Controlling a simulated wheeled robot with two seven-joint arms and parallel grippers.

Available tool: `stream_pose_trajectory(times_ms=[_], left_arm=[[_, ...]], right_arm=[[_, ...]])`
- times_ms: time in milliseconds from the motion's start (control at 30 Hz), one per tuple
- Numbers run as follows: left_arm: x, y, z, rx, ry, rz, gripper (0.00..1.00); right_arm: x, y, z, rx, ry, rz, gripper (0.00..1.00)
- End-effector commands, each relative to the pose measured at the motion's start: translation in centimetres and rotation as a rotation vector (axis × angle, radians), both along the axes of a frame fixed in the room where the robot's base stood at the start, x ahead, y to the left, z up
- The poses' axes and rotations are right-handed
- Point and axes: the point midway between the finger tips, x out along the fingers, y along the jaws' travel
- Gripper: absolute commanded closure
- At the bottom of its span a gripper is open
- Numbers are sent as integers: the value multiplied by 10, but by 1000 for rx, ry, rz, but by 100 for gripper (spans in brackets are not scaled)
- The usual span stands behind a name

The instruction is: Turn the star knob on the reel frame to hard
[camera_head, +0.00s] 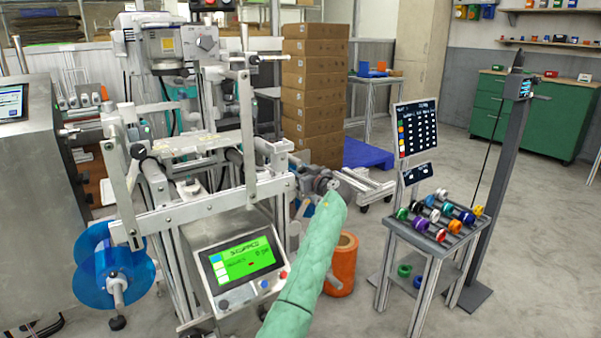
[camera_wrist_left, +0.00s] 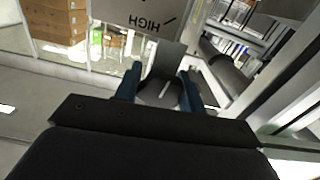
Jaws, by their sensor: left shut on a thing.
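The reel frame (camera_head: 195,205) is a grey metal stand left of centre in the head view. In the left wrist view, the star knob (camera_wrist_left: 160,94) is a dark grey piece with a short white line on its face. The two dark blue fingers of my left gripper (camera_wrist_left: 159,84) are shut on it, one on each side. A grey plate (camera_wrist_left: 118,22) beyond it carries the word HIGH, upside down in that view. My right gripper is not in view.
A control panel (camera_head: 240,264) with a green STOPPED screen sits on the frame's front. An orange roll (camera_head: 343,262) stands on the floor behind my arm. A small table (camera_head: 418,238) with coloured spools is to the right. Stacked cartons (camera_head: 313,95) stand behind. Floor is free at far right.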

Motion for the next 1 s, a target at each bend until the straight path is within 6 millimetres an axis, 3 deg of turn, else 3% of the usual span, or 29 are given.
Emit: stream_pose_trajectory(times_ms=[400, 767, 800, 900, 1000], left_arm=[[0, 0, 2, 249, 180, 0, 83], [0, -1, 1, 267, 193, 0, 83], [0, -1, 1, 266, 192, 0, 54], [0, -1, 1, 266, 192, 0, 38], [0, -1, 1, 266, 192, 0, 38]], right_arm=[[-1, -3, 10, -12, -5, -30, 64], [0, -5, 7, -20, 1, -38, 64], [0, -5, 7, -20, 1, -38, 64], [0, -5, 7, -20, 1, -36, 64], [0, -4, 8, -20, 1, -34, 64]])
